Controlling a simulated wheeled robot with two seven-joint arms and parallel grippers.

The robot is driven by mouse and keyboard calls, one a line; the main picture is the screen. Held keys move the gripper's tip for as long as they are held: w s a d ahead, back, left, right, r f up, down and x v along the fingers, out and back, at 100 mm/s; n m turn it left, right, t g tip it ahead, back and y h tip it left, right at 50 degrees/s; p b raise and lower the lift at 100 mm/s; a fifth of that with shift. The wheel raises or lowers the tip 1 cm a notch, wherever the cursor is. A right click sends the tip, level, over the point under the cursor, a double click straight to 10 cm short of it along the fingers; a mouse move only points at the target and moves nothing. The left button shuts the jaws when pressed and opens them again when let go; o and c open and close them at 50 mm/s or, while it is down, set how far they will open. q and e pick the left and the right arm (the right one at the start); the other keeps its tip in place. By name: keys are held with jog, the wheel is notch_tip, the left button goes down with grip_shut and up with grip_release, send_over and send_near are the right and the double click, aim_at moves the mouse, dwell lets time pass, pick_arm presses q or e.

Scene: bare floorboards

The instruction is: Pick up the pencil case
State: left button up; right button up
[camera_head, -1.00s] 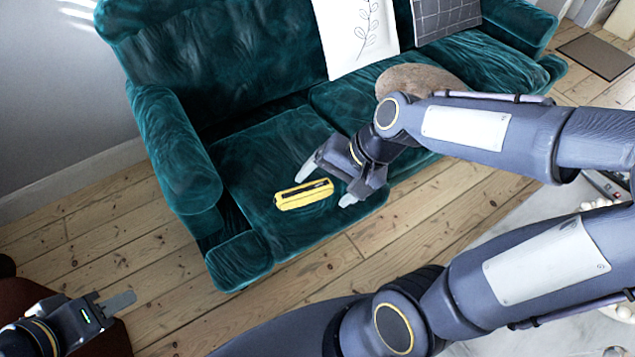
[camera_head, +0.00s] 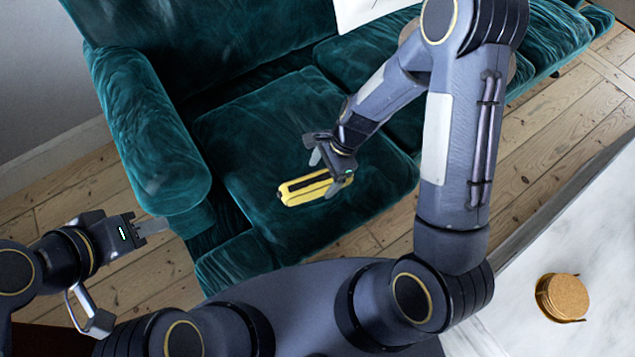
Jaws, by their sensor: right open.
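The yellow pencil case (camera_head: 299,191) with a dark stripe lies on the left seat cushion of the teal velvet sofa (camera_head: 240,130). My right gripper (camera_head: 323,176) is over the right end of the case, with its fingers apart, one on the far side and one near the case's right end. The fingers and wrist hide part of that end, and I cannot tell whether they touch it. My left gripper (camera_head: 152,228) is at the lower left, in front of the sofa's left arm, away from the case. Its fingers are seen edge-on.
The sofa's left armrest (camera_head: 145,130) rises left of the cushion. A white pillow (camera_head: 365,10) is at the top. A marble-topped table (camera_head: 520,318) with round cork coasters (camera_head: 562,297) stands at the lower right. Wooden floorboards (camera_head: 75,190) are bare at the left.

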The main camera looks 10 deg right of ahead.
aim_at(318, 179)
jog(key=b+x, duration=0.1)
jog(key=x, duration=0.3)
jog(key=shift+a+f+b, duration=0.15)
jog(key=shift+a+b, duration=0.15)
jog(key=c, duration=1.1)
